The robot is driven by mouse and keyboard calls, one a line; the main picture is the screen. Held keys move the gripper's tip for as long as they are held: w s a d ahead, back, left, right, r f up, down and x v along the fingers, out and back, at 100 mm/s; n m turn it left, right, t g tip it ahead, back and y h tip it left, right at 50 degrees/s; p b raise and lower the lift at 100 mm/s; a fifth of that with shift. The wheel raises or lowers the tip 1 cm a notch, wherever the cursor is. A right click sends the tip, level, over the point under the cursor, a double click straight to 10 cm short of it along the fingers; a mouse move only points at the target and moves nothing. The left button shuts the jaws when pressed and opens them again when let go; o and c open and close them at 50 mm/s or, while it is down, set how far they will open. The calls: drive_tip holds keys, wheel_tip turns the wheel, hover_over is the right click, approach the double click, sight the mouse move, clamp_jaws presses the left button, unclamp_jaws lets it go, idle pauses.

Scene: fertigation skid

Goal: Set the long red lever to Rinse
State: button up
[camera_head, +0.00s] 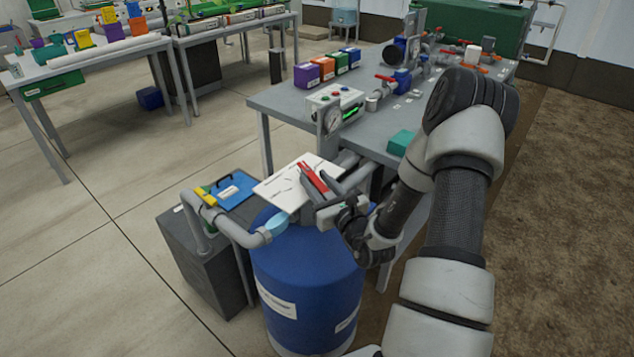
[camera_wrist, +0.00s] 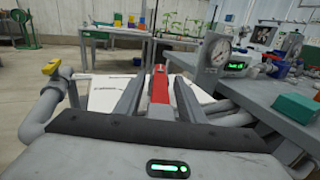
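The long red lever (camera_head: 312,177) lies over a white panel (camera_head: 274,190) with thin dark marks, above the blue drum. My gripper (camera_head: 327,180) is at the lever. In the wrist view the red lever (camera_wrist: 160,86) stands between the two grey fingers of my gripper (camera_wrist: 158,88), with a visible gap on each side. The fingers are open and I see no contact. The panel's lettering is too small to read, so I cannot tell which mark is Rinse. The lever's pivot end is hidden by my gripper.
The blue drum (camera_head: 305,268) stands below my gripper. A grey pipe (camera_head: 235,232) with a yellow-handled valve (camera_head: 205,196) runs at left. The grey skid table (camera_head: 275,101) carries a pressure gauge (camera_head: 331,120), a teal block (camera_head: 401,142) and smaller red-handled valves. Open floor lies left.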

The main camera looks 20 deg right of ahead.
drive_tip(key=s+d+p, duration=0.1)
drive_tip(key=s+d, duration=0.1)
drive_tip(key=s, duration=1.5)
drive_tip(key=shift+s, duration=0.15)
drive_tip(key=shift+d, duration=0.1)
drive_tip(key=w+a+r+n+g+y, duration=0.2)
drive_tip(key=a+r+n+y, duration=0.5)
drive_tip(key=a, duration=0.1)
drive_tip(key=s+a+r+n+g+y, duration=0.1)
drive_tip(key=s+a+r+n+g, duration=0.25)
drive_tip(key=a+n+g, duration=0.45)
drive_tip(key=s+a+r+n+g+y, duration=0.1)
drive_tip(key=s+a+r+n+g, duration=0.2)
drive_tip(key=s+a+n+g, duration=0.35)
drive_tip(key=s+d+r+n+t+h, duration=0.4)
drive_tip(key=s+d+r+n+h, duration=0.3)
drive_tip(key=n+h, duration=0.5)
wheel_tip(320, 180, up, 20)
drive_tip(key=d+n+p, duration=0.1)
drive_tip(key=d+p, duration=0.1)
drive_tip(key=p, duration=1.7)
drive_tip(key=shift+w+y, duration=0.4)
drive_tip(key=shift+w, duration=0.05)
